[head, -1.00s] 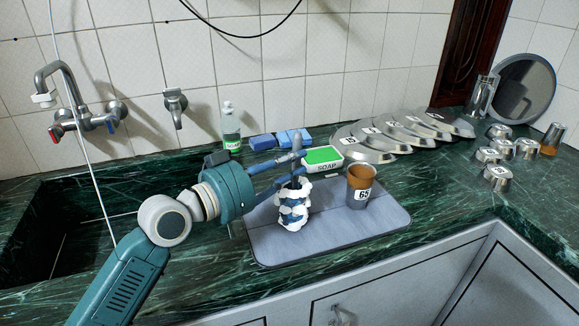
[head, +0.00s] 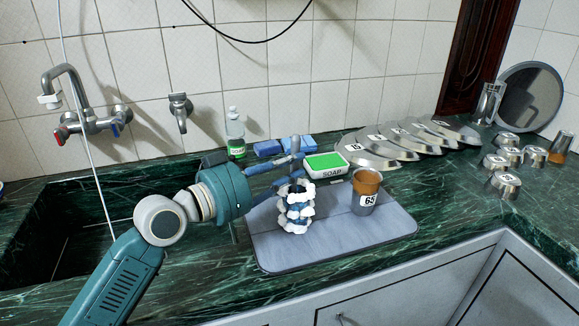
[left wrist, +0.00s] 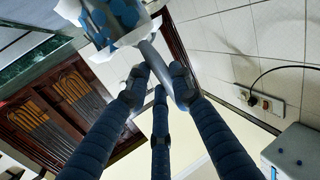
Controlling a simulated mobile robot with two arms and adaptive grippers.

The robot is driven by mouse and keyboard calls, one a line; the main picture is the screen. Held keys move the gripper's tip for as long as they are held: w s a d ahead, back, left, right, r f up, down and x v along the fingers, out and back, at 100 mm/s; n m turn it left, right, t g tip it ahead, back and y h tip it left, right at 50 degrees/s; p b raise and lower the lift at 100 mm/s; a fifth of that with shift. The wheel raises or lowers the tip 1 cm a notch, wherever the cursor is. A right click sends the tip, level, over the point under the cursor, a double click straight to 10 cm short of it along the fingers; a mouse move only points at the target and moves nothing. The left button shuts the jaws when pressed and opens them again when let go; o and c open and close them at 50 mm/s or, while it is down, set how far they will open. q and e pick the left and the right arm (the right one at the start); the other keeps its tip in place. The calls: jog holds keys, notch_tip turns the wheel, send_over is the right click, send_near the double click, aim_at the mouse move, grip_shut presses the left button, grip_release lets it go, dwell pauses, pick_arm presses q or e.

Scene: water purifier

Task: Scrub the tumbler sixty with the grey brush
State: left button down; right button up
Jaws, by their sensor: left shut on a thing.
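My left gripper (head: 292,166) is shut on the grey brush (head: 295,143), whose grey handle stands up between the blue fingers. The handle also shows between the fingertips in the left wrist view (left wrist: 158,62). Below the fingers, a tumbler-shaped thing (head: 297,213) stands upright on the mat, covered in white foam and blue patches; any number on it is hidden. The brush's lower end seems to go into its top, but I cannot tell how deep. It also shows in the left wrist view (left wrist: 112,22). My right gripper is not in view.
A brown-and-metal tumbler (head: 366,190), labelled about 65, stands on the grey mat (head: 340,232). A green soap box (head: 325,165), blue sponges (head: 268,147) and a bottle (head: 235,135) stand behind. Plates (head: 365,157) and upturned bowls (head: 502,184) are at the right; the sink is at the left.

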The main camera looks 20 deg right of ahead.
pick_arm(q)
jog(key=shift+f, duration=0.15)
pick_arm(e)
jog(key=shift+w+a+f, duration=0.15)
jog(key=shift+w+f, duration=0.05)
pick_arm(q)
jog(key=shift+s+a+f, duration=0.1)
jog(key=shift+s+a, duration=0.05)
jog(key=shift+a, duration=0.15)
jog(key=shift+s+a, duration=0.15)
jog(key=shift+s, duration=0.3)
jog(key=shift+s+p, duration=0.35)
jog(key=shift+p, duration=0.15)
jog(key=shift+d, duration=0.2)
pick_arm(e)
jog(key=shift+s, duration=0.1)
